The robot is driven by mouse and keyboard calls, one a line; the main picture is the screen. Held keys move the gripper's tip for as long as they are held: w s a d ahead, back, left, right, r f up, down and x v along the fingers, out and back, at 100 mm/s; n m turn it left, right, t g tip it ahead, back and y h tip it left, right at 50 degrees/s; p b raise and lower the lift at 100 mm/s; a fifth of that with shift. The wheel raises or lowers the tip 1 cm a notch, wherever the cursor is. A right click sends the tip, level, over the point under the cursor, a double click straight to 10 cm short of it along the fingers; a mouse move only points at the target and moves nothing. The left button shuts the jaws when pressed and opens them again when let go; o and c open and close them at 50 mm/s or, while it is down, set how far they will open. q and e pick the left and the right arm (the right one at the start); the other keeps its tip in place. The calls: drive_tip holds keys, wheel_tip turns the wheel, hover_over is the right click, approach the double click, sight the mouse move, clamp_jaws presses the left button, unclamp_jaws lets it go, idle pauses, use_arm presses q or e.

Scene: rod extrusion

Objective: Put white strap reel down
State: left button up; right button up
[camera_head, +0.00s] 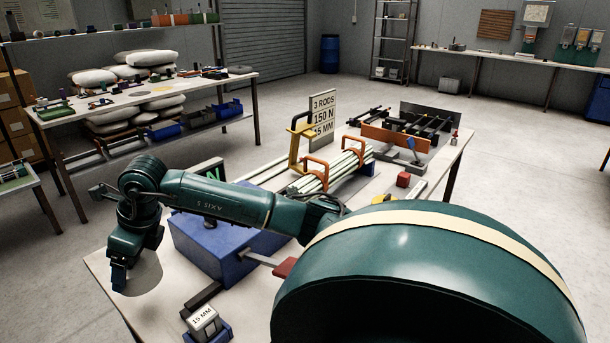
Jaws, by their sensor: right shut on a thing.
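My right gripper (119,281) is at the left end of the table, with its fingers pointing down. Its arm reaches across from the right. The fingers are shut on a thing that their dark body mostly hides. A pale, greyish round shape (148,279) shows just right of the fingertips, fitting the white strap reel seen in part. I cannot tell whether it touches the tabletop. My left gripper is not in view.
My large green arm link covers the lower right. Bare tabletop lies near the gripper.

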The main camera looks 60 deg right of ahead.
drive_tip(key=d+m, duration=0.1)
drive_tip(key=m, duration=0.1)
drive_tip(key=w+d+m+h, duration=0.1)
drive_tip(key=m, duration=0.1)
drive_tip(key=w+d+m+h, duration=0.1)
drive_tip(key=m, duration=0.1)
drive_tip(key=shift+d+b, duration=0.3)
drive_tip(key=shift+b, duration=0.1)
drive_tip(key=d+m+h, duration=0.1)
drive_tip(key=m, duration=0.1)
approach(157, 288)
drive_tip(key=w, duration=0.1)
drive_tip(key=shift+w+d+f, duration=0.25)
drive_tip(key=shift+d, duration=0.05)
drive_tip(key=shift+f, duration=1.8)
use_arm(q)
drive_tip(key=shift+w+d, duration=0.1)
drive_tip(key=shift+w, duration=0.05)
use_arm(e)
drive_tip(key=o, duration=1.1)
drive_tip(key=shift+c, duration=0.2)
drive_tip(key=shift+r, duration=0.1)
